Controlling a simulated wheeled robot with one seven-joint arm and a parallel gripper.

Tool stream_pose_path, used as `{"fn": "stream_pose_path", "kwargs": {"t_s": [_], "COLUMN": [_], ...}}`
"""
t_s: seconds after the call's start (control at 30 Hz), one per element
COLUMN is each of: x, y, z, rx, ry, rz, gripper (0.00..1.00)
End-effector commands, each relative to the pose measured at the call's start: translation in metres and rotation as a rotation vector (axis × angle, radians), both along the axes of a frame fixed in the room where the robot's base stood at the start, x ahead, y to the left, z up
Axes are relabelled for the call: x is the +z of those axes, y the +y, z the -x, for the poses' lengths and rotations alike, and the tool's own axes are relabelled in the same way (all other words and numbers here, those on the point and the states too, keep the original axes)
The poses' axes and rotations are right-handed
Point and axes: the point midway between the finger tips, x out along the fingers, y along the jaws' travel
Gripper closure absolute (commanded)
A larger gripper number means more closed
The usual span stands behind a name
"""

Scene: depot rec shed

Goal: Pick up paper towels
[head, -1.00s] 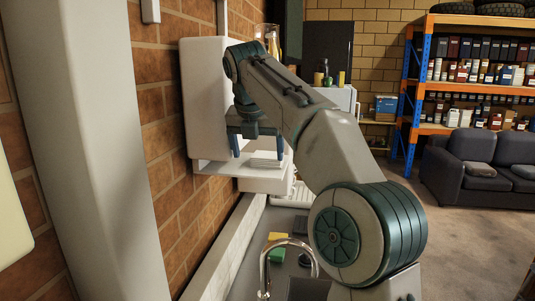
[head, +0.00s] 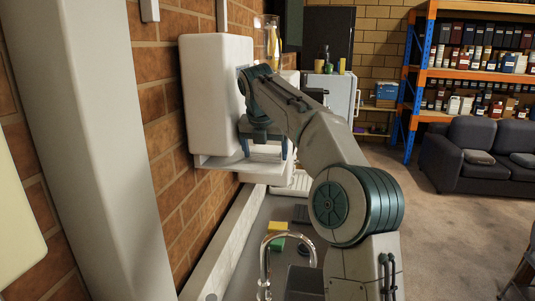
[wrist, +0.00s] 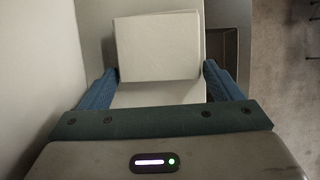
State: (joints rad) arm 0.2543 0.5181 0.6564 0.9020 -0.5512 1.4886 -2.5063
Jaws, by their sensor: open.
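The paper towels are a white folded stack (wrist: 158,48) in the wrist view, lying ahead of and between the fingers. In the head view the stack (head: 266,154) is mostly hidden behind my gripper and sits on the white ledge (head: 212,162) under the wall dispenser (head: 214,95). My gripper (head: 264,150) is open, its blue fingers pointing down at the ledge. In the wrist view my gripper (wrist: 159,75) has one finger to each side of the stack's near edge. I cannot tell whether either finger touches the towels.
The brick wall (head: 165,110) is close on the left. Below is a sink counter with a curved tap (head: 264,262), a yellow sponge (head: 278,227) and a green sponge (head: 277,244). A dish rack (head: 293,184) lies beyond. Open floor (head: 440,235) is on the right.

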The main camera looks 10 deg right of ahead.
Motion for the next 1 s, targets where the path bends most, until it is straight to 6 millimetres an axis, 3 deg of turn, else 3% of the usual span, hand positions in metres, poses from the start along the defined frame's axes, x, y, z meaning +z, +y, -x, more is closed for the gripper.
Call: {"fn": "stream_pose_path", "kwargs": {"t_s": [0.2, 0.3, 0.33, 0.77, 1.0], "x": [-0.001, -0.001, -0.001, 0.001, 0.015], "y": [0.000, 0.000, 0.000, -0.001, -0.003], "z": [0.000, 0.000, 0.000, 0.000, 0.000], "rx": [0.000, 0.000, 0.000, 0.000, 0.001], "ry": [-0.001, -0.001, -0.001, -0.001, -0.003], "rz": [0.000, 0.000, 0.000, 0.000, -0.001], "gripper": [0.15, 0.40, 0.42, 0.42, 0.42]}}
